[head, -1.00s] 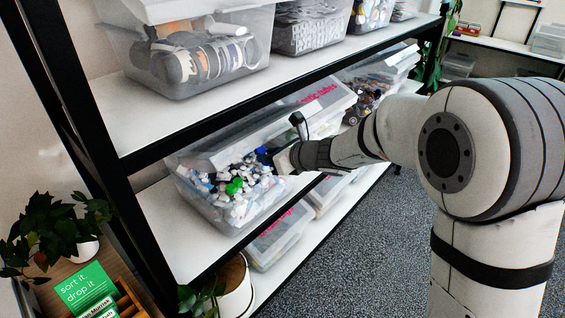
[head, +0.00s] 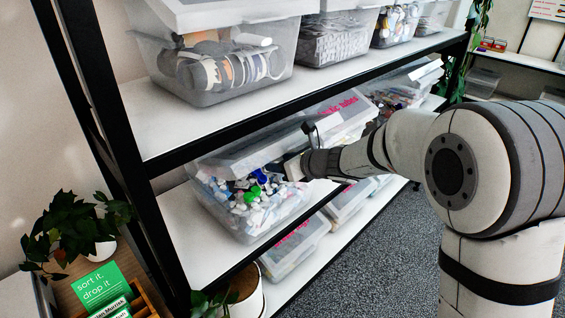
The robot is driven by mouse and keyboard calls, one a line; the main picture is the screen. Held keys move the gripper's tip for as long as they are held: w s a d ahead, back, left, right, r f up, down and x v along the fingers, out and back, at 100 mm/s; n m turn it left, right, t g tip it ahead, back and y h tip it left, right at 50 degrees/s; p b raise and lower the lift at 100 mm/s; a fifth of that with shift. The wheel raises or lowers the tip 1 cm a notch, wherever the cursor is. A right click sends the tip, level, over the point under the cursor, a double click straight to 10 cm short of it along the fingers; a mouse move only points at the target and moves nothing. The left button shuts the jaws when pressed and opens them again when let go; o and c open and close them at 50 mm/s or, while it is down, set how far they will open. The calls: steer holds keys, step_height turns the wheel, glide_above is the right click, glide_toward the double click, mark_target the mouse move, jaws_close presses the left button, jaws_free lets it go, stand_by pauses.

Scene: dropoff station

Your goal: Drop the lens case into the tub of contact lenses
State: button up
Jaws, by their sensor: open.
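The tub of contact lenses (head: 222,212) is a clear plastic bin on the middle shelf, full of small white, blue and green pieces. Its lid (head: 240,158) is tilted up at the back. My gripper (head: 292,168) is at the tub's right side, near the rim and just above the contents. The gripper is open. Its fingers are small and partly hidden in this view. I cannot pick out a lens case; a bright green piece (head: 251,194) lies among the contents.
The upper shelf (head: 190,132) hangs close above the tub and carries more clear bins. Another bin (head: 290,252) sits below. A potted plant and a green sign (head: 100,286) stand at lower left. Grey carpet (head: 375,270) is open in front of the shelves.

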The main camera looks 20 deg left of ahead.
steer(key=v, duration=0.7)
steer(key=shift+d+r, duration=0.15)
steer(key=shift+d, duration=0.2)
steer(key=shift+s, duration=0.15)
steer(key=s+d+f+n+h, duration=0.1)
steer(key=s+d+n+h, duration=0.3)
steer(key=s+d+n, duration=0.3)
steer(key=s+d+f+n+g+h, duration=0.1)
steer(key=s+d+n+h, duration=0.3)
steer(key=d, duration=1.2)
steer(key=s+d+f+n+g+h, duration=0.1)
steer(key=s+d+n+h, duration=0.2)
steer(key=s+d+n, duration=0.7)
steer(key=shift+s+d+f+n+h, duration=0.25)
steer(key=shift+d+f+n+h, duration=0.15)
steer(key=shift+d+n, duration=0.55)
steer(key=shift+d, duration=0.1)
steer(key=shift+c, duration=0.6)
